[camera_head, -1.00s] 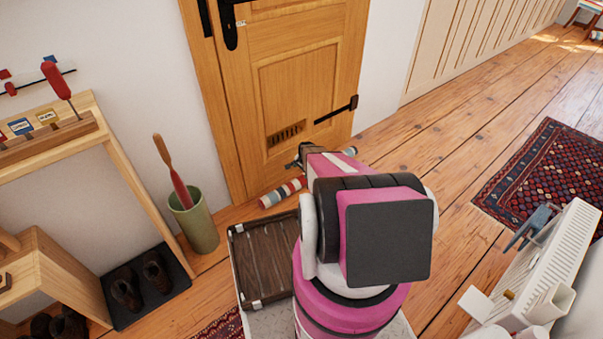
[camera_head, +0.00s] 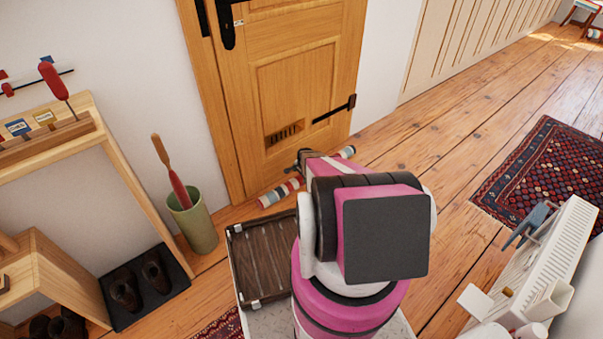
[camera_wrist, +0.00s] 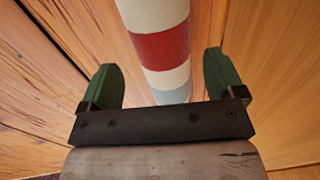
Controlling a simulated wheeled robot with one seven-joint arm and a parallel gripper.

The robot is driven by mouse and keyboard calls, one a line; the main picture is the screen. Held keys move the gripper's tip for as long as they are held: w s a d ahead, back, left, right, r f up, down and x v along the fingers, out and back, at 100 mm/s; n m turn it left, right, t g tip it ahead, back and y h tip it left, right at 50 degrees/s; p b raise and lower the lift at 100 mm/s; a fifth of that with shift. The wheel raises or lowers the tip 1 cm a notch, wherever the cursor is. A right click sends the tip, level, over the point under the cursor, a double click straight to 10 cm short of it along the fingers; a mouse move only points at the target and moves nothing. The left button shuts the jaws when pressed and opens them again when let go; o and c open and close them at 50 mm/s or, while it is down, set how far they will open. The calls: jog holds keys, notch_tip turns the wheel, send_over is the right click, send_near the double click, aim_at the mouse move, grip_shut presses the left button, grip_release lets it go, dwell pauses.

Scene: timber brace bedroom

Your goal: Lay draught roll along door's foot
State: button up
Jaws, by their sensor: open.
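The draught roll (camera_head: 280,193), striped red, white and blue-grey, lies on the floor along the foot of the wooden door (camera_head: 300,85). Its far end shows to the right of my arm, and my arm hides its middle. In the wrist view the roll (camera_wrist: 162,47) runs up the picture between my fingers. My gripper (camera_wrist: 160,70) is open, with a green finger on each side of the roll and a visible gap at both. In the head view my gripper is mostly hidden behind my arm.
A green bin (camera_head: 196,226) with a red-handled tool stands left of the door. A dark slatted tray (camera_head: 262,262) lies beside my base. A boot tray (camera_head: 146,287) and wooden shelf (camera_head: 55,282) are at left. Floor right of the door is clear up to a patterned rug (camera_head: 540,180).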

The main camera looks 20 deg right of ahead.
aim_at(299, 181)
jog(key=f, duration=0.2)
jog(key=w+f, duration=0.1)
jog(key=f, duration=0.4)
jog(key=shift+w+a+f, duration=0.2)
jog(key=shift+a, duration=0.05)
